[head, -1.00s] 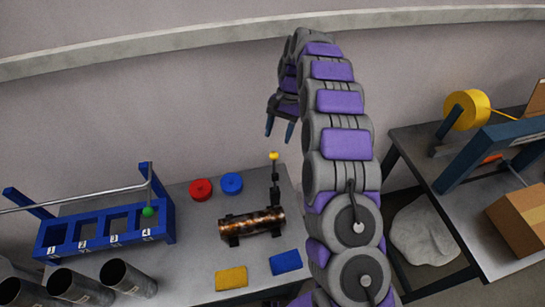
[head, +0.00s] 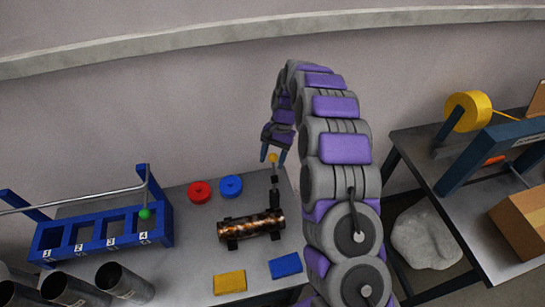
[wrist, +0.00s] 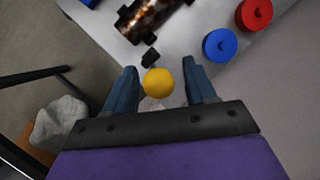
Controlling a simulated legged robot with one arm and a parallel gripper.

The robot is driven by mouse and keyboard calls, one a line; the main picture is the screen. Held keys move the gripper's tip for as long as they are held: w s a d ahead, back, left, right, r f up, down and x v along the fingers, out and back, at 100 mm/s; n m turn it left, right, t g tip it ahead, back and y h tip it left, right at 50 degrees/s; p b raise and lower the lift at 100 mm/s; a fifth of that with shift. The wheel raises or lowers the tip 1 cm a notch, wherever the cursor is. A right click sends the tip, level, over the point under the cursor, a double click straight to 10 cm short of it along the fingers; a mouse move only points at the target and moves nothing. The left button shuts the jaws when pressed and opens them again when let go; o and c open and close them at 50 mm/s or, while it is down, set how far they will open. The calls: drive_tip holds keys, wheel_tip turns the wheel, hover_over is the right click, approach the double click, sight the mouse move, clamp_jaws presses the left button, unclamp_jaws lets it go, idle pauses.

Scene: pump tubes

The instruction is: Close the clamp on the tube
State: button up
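A dark copper-coloured tube (head: 252,226) lies on the grey table in a black holder. The black clamp (head: 274,197) stands upright at the tube's right end, with a yellow ball (head: 272,158) on top of its lever. My gripper (head: 274,155) is open, with its blue fingers pointing down around the level of the yellow ball. In the wrist view, the yellow ball (wrist: 158,83) shows between the two open fingers, apart from both. The tube (wrist: 150,15) shows beyond it at the top.
Red (head: 199,192) and blue (head: 231,187) round caps sit behind the tube. Yellow (head: 229,282) and blue (head: 286,265) blocks lie in front. A blue numbered rack (head: 100,235) and several metal cylinders (head: 125,281) stand left. Another table (head: 455,200) with a box (head: 522,215) is right.

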clamp_jaws()
idle(0.3)
idle(0.3)
